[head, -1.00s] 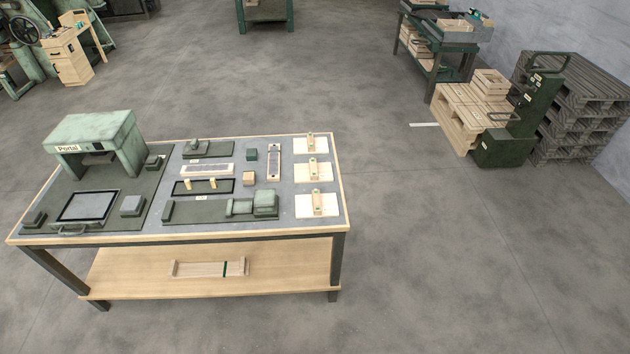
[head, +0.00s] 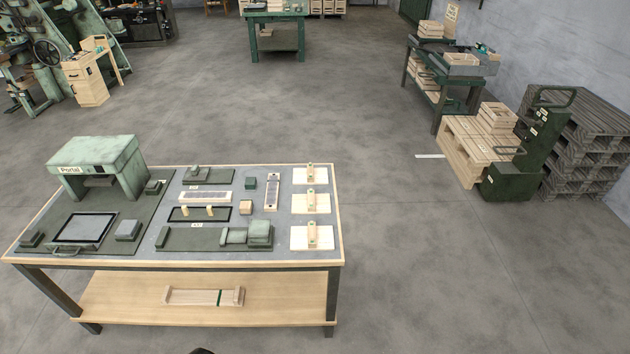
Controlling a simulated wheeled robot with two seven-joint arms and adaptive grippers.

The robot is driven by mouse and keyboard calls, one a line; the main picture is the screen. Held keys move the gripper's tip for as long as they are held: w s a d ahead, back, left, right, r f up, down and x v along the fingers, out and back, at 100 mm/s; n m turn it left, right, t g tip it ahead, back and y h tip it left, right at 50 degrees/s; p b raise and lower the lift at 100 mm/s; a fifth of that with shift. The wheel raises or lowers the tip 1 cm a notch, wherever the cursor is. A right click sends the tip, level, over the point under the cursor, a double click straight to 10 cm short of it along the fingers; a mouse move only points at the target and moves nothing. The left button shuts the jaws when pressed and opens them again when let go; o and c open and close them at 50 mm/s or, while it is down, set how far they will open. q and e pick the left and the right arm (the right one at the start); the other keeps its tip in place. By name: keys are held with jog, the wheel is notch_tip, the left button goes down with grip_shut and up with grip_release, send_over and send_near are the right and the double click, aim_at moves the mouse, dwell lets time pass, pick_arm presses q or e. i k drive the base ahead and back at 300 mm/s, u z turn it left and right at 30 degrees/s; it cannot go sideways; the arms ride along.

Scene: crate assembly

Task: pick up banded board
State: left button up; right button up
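A pale wooden board with a dark green band (head: 202,298) lies on the lower shelf (head: 118,302) of the workbench. The band crosses the board right of its middle, and raised wooden pieces show at both ends. Nothing covers the board in the head view. Neither of my grippers can be made out. A small dark rounded shape shows at the bottom edge below the bench, too little of it to identify.
The bench top (head: 160,255) carries a green portal press (head: 98,165), a clamp fixture (head: 215,238) and several small wooden parts. A pallet (head: 460,155) and a green lift (head: 520,165) stand at the right. The floor right of the bench is clear.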

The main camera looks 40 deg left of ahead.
aim_at(272, 191)
jog(key=z, duration=0.15)
jog(key=i, duration=1.6)
jog(key=u, duration=0.45)
jog(key=i, duration=0.85)
jog(key=u, duration=1.45)
jog(key=i, duration=0.75)
jog(key=u, duration=0.7)
